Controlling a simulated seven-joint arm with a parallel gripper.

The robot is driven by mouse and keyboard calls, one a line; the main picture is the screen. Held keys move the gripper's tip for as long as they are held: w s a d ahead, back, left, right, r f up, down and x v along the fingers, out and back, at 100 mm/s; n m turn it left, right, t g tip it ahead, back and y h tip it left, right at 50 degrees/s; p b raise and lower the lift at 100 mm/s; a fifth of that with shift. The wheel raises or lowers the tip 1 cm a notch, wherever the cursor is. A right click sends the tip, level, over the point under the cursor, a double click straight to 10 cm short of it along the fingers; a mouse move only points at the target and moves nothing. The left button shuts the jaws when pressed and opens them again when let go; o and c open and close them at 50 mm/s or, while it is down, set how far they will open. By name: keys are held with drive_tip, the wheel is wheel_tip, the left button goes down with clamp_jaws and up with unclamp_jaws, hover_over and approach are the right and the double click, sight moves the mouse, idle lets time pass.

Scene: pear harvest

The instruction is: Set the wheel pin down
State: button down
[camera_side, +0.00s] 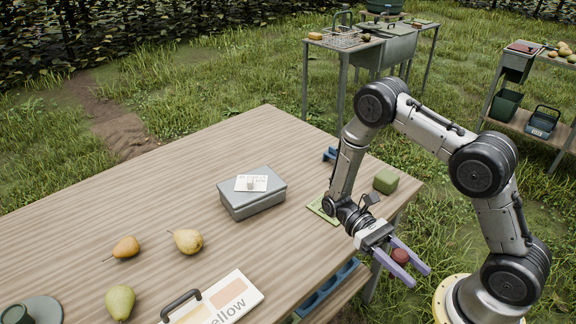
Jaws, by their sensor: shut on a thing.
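My gripper (419,277) is at the right, past the table's near right edge in the picture, with its two purple fingers pointing down and to the right. Its fingers are shut on a small dark-red rounded piece (400,256), which I take to be the wheel pin. Only part of that piece shows between the fingers, so its full shape is hidden. It appears clear of the wooden table top (150,190); its height cannot be told from this view.
A grey case (252,202) with a card on it sits mid-table. A green block (385,181) and a flat green pad (322,211) are near my arm. Several pears (187,241) and a lettered board (228,300) lie left. Blue trays (325,290) sit below the edge. The table's left half has free room.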

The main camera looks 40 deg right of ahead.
drive_tip(key=w+a+r+m+t+y, duration=0.1)
drive_tip(key=w+a+m+t+y, duration=0.5)
drive_tip(key=w+y, duration=0.15)
drive_tip(key=w+a+r+m+t+y, duration=0.1)
drive_tip(key=w+a+m+t+y, duration=0.45)
drive_tip(key=w, duration=0.35)
drive_tip(key=w+d+r+m+t+y, duration=0.1)
drive_tip(key=w+d+r+m+t, duration=0.1)
drive_tip(key=w+m+t, duration=0.35)
drive_tip(key=w+d+r+m+t, duration=0.1)
drive_tip(key=w+d+m+t, duration=0.1)
drive_tip(key=w+t, duration=0.55)
drive_tip(key=w+d+r+m+t+h, duration=0.1)
drive_tip(key=w+d+m+t+h, duration=0.5)
drive_tip(key=d, duration=0.5)
drive_tip(key=w+d+r+m+t+h, duration=0.1)
drive_tip(key=w+d+m+t+h, duration=0.15)
drive_tip(key=w+d, duration=0.6)
drive_tip(key=shift+m, duration=0.25)
drive_tip(key=shift+w+d+f, duration=0.7)
drive_tip(key=shift+w+f, duration=1.35)
drive_tip(key=shift+f, duration=0.15)
drive_tip(key=shift+w+d+f, duration=0.7)
drive_tip(key=shift+w+f, duration=1.3)
drive_tip(key=shift+f, duration=0.2)
drive_tip(key=shift+w+d+f, duration=0.7)
drive_tip(key=shift+w+f, duration=1.35)
drive_tip(key=shift+f, duration=0.15)
